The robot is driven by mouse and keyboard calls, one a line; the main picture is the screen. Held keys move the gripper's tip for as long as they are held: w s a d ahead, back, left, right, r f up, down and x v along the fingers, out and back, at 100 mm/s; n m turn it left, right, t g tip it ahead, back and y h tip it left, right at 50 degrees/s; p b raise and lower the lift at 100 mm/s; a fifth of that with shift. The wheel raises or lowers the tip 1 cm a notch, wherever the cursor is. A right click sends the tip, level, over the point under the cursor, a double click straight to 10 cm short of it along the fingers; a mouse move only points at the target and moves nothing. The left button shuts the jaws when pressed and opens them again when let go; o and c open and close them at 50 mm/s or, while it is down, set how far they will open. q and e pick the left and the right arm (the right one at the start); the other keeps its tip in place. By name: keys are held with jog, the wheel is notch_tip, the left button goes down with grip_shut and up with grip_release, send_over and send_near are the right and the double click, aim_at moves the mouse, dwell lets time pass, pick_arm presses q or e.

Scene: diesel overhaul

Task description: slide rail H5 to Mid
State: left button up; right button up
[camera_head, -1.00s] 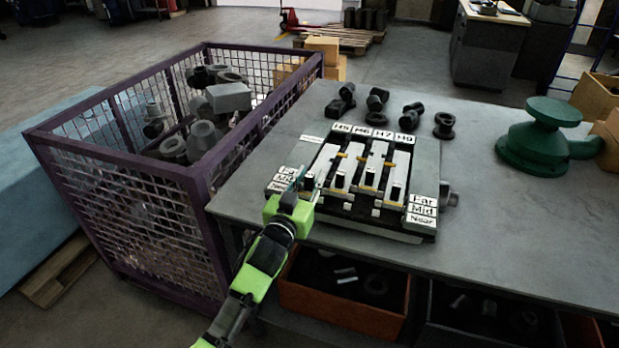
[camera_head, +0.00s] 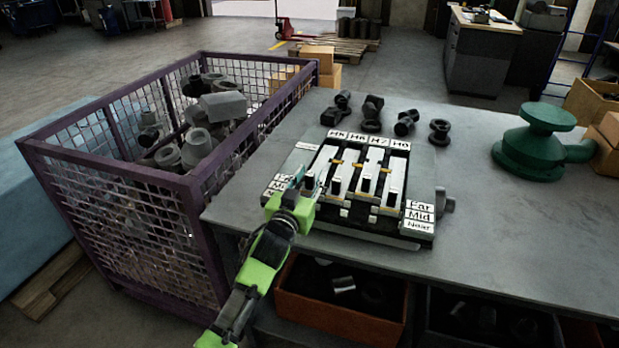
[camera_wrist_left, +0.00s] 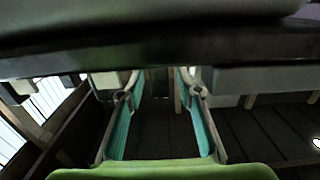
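The rail fixture (camera_head: 372,236) stands on the grey bench, with column labels along its far edge and Far, Mid and Near plates at both sides. Rail H5 (camera_head: 322,160) is the leftmost pale rail, below the H5 label (camera_head: 338,134). Its dark handle (camera_head: 309,181) is beside my left fingers, partly covered. My left gripper (camera_head: 303,181) reaches in from the front left at the fixture's left edge. In the left wrist view its teal-padded fingers (camera_wrist_left: 160,82) are apart, under a dark overhanging bar. I cannot tell whether they touch the handle. My right gripper is out of view.
The other rails (camera_head: 368,165) stand close to the right of H5, with upright handles. Dark fittings (camera_head: 407,121) lie behind the fixture. A green pedestal part (camera_head: 540,145) stands at right. A purple mesh crate (camera_head: 110,170) is left of the bench.

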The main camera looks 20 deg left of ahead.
pick_arm(q)
jog(key=s, duration=1.2)
jog(key=shift+a, duration=0.2)
jog(key=shift+f, duration=0.1)
